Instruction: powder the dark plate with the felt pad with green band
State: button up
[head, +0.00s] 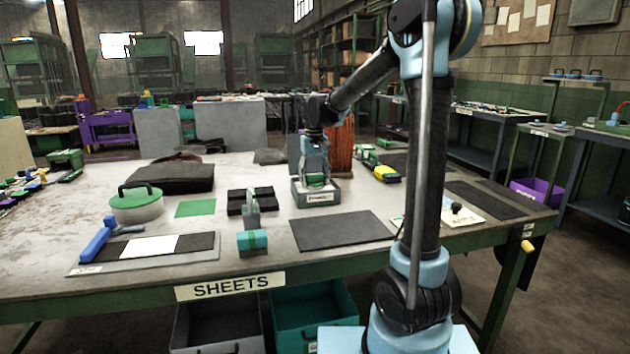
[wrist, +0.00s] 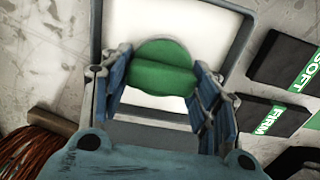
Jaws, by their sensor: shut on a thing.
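My gripper (head: 314,172) is shut on the felt pad with green band (head: 316,181). In the wrist view the pad (wrist: 160,70) shows as a round green top between my two fingers (wrist: 158,84). The pad is over or in a grey tray (head: 322,199) with a white inside (wrist: 214,24). Its underside is hidden, so I cannot tell whether it touches the white surface. A dark plate (head: 342,231) lies flat on the table in front of the tray, apart from my gripper.
Black blocks (head: 262,193) stand left of the tray; the wrist view shows their green FIRM (wrist: 273,115) and SOFT (wrist: 285,60) labels. Reddish-brown bristles (head: 341,145) stand behind the tray.

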jog(key=shift+r, duration=0.1)
jog(key=shift+r, duration=3.4)
jog(key=shift+d, duration=0.1)
